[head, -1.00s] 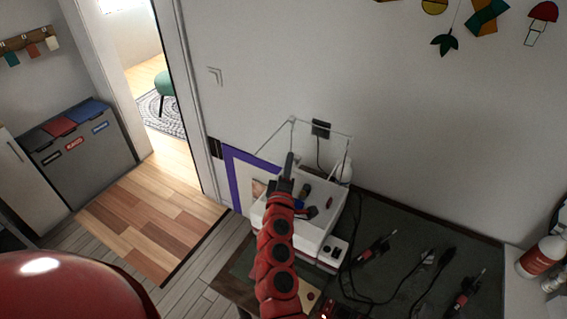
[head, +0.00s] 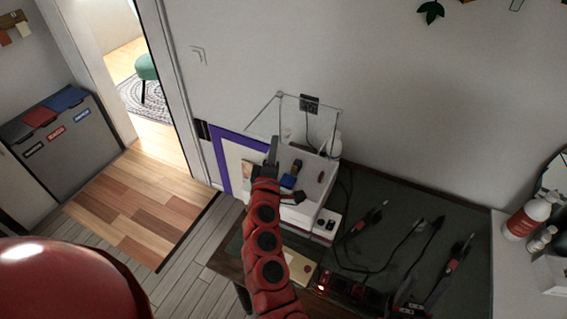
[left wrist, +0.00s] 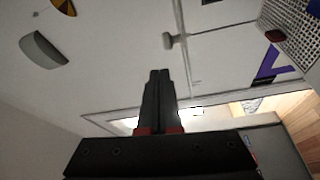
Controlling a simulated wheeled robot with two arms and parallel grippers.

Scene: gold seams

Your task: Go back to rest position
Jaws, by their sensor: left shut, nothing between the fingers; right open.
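My left arm reaches up from the bottom middle of the head view. Its gripper (head: 272,152) has its dark fingers together, with nothing between them. In that view it overlaps the left side of a white open box (head: 308,211) with small tools in it; I cannot tell how far above or before the box it is. In the left wrist view the two fingers (left wrist: 158,78) lie side by side, shut and empty, against the pale wall.
A dark work mat (head: 392,205) holds several cabled tools right of the box. A thin wire frame (head: 312,103) rises behind the box. Grey bins (head: 55,135) stand left, with open floor before the doorway.

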